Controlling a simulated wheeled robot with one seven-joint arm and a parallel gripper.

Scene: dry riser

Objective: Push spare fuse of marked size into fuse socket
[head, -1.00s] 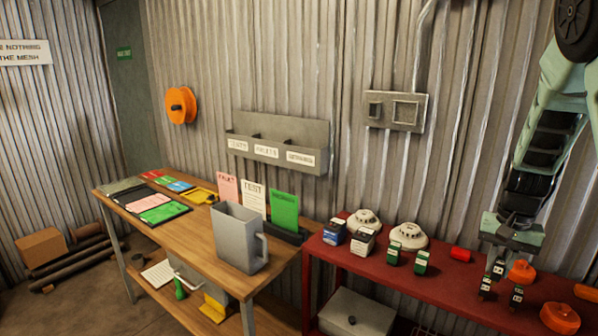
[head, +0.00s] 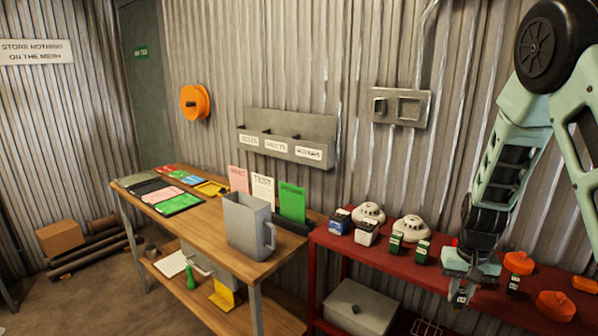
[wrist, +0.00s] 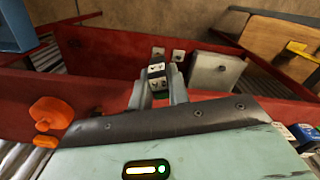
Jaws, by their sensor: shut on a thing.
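My gripper (head: 460,299) is shut on a small dark fuse (wrist: 157,72) with white markings. It holds it just off the front edge of the red bench; the fuse's lower part shows below the fingers in the head view. My fingers (wrist: 157,92) flank it in the wrist view. Another small dark block with a white label (head: 513,284) stands on the bench to the right of my gripper. A grey wall panel (head: 417,122) has a dark block at its left and a square recess at its right; I cannot tell whether this is the fuse socket.
The red bench (head: 383,255) carries orange round caps (head: 556,306), white detectors (head: 410,228), green-labelled blocks (head: 421,252) and blue and white boxes (head: 366,232). A grey box (head: 358,306) sits beneath. A wooden table (head: 211,224) with a grey jug (head: 247,226) stands left. The wall above the bench is mostly clear.

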